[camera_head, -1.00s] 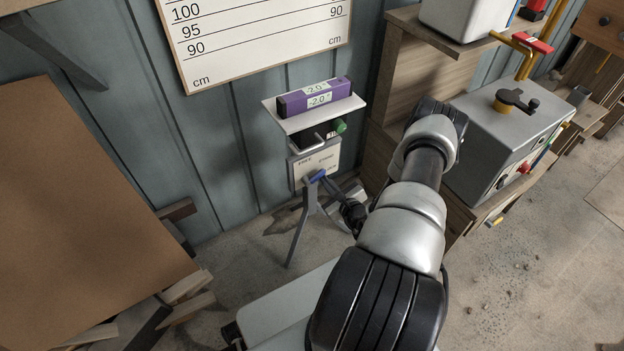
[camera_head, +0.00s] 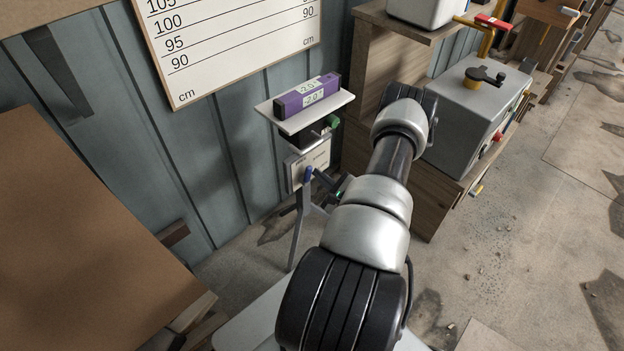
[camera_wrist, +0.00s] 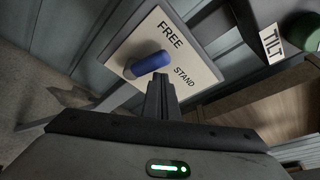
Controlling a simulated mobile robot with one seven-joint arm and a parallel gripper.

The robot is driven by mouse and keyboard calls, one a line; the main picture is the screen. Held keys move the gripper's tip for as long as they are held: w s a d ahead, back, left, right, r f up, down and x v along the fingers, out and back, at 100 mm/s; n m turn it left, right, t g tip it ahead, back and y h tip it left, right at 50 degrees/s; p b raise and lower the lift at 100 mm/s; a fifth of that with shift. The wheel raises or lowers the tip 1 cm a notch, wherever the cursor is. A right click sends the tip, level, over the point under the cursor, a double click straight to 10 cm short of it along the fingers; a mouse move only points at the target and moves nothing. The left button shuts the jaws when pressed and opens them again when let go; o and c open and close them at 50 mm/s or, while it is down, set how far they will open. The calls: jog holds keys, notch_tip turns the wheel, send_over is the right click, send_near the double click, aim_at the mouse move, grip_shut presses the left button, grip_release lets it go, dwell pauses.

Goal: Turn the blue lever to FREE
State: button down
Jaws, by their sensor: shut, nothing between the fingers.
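The blue lever (camera_wrist: 150,65) sits on a pale plate (camera_wrist: 205,72) marked FREE and STAND in the wrist view. In the head view the lever (camera_head: 308,174) stands nearly upright on the plate (camera_head: 322,158), low on a grey stand. My gripper (camera_wrist: 160,82) is shut and empty, its fingertips right beside the lever's right end in the wrist view. Whether they touch it I cannot tell. In the head view my gripper (camera_head: 325,181) is just right of the lever and partly hidden by my arm. Any third label is hidden.
A purple level (camera_head: 308,97) reading -2.0 lies on a white tilted shelf (camera_head: 272,117) above the plate. A green knob (camera_head: 332,121) is under the shelf; a TILT label (camera_wrist: 271,42) shows in the wrist view. A grey box (camera_head: 465,125) stands right, a brown board (camera_head: 75,240) left.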

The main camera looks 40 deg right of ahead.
jog(key=shift+a+r, duration=0.4)
jog(key=shift+a, duration=0.2)
jog(key=shift+a+r, duration=0.1)
jog(key=shift+a, duration=0.4)
jog(key=p+v, duration=0.3)
jog(key=v, duration=1.4)
jog(key=shift+s+d, duration=0.3)
